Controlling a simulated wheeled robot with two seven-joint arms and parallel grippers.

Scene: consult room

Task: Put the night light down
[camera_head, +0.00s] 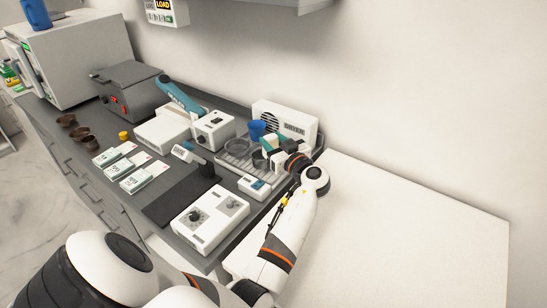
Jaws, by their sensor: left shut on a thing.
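My left arm reaches in from the bottom left and bends back at the wrist over the right end of the dark counter. My left gripper (281,152) is small in the picture, at the wire rack in front of the dryer. It is shut on a small whitish thing (268,142), which I take to be the night light. The fingers and wrist partly hide it, and I cannot tell whether it touches the rack below. My right gripper is not in view.
The wire rack (236,160) holds a blue cup (257,129) and clear dishes. The dryer (287,121) stands behind. A white dial box (210,216), a small meter (254,187) and several cartons (133,177) crowd the counter. The white surface (400,235) at right is bare.

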